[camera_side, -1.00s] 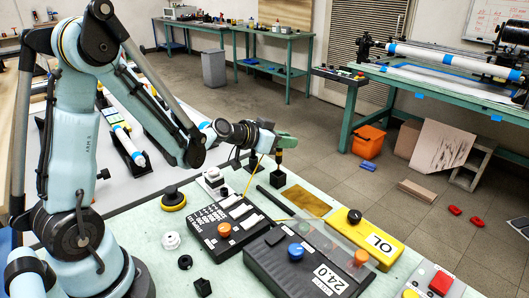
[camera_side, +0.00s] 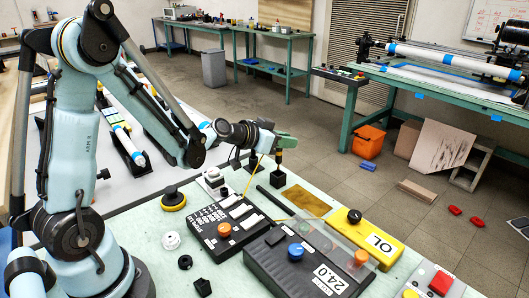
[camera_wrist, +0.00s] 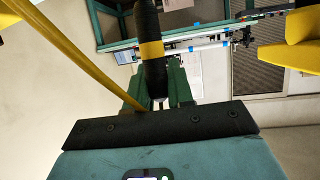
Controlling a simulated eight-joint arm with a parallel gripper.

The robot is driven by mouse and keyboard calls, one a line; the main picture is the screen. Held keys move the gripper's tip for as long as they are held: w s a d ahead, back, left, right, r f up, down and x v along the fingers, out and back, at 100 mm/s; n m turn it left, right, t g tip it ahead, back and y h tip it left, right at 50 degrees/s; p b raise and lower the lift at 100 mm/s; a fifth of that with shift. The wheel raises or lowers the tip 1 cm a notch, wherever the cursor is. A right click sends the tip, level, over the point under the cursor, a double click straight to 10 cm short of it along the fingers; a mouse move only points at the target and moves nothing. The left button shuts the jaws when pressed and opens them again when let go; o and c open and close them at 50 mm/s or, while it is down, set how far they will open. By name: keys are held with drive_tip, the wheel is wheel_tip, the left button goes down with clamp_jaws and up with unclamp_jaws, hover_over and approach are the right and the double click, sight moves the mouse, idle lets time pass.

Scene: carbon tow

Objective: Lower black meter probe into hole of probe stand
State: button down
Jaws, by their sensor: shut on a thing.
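My gripper (camera_side: 284,142), with green fingers, is shut on the black meter probe (camera_side: 280,156). In the wrist view the black probe (camera_wrist: 150,75) with its yellow band stands between my green fingers (camera_wrist: 158,92). A small black block (camera_side: 277,179), which looks like the probe stand, sits on the pale green bench directly below the probe. The probe looks about upright over it. The hole is hidden, and I cannot tell whether the tip is inside it or just above. A yellow lead (camera_side: 249,180) runs down from the gripper; it also shows in the wrist view (camera_wrist: 85,50).
The yellow meter (camera_side: 376,240) reads OL. A black box (camera_side: 309,263) labelled 24.0 has blue and orange knobs. A black panel (camera_side: 228,228) with white strips lies to its left. A black rod (camera_side: 273,202) and a brass-coloured plate (camera_side: 306,201) lie near the block.

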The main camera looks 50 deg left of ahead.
drive_tip(key=shift+f, duration=2.55)
drive_tip(key=c, duration=0.9)
unclamp_jaws()
drive_tip(key=v, duration=1.2)
drive_tip(key=s+d+r+n+g+y, duration=0.1)
drive_tip(key=s+d+r+g, duration=0.2)
drive_tip(key=s+d+g, duration=0.3)
drive_tip(key=shift+s+d+r+y, duration=0.25)
drive_tip(key=shift+s+d, duration=0.8)
drive_tip(key=shift+s, duration=0.55)
